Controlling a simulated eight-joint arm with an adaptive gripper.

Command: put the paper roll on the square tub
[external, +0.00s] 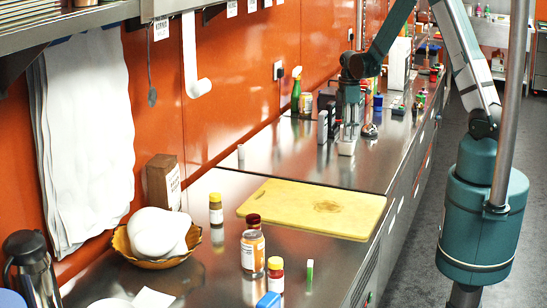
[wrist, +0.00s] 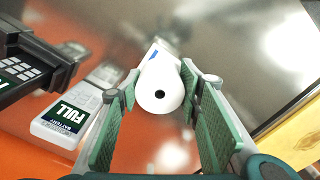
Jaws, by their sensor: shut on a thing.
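My gripper (external: 348,122) is over the steel counter, beyond the yellow board. In the wrist view its green-padded fingers (wrist: 168,108) are on either side of the white paper roll (wrist: 160,92), whose end with a dark hole faces the camera. A small white block-like thing (external: 346,148) shows right under the gripper; it looks like the square tub, but its shape is too small to be sure. A white edge with a blue mark (wrist: 153,53) shows behind the roll in the wrist view. I cannot tell whether the roll touches it.
A white battery pack marked FULL (wrist: 62,118) and a dark keypad device (wrist: 22,72) lie close left in the wrist view. A yellow board (external: 315,208), bottles (external: 253,250) and a bowl (external: 155,258) are nearer the camera. Bare counter lies beside the gripper.

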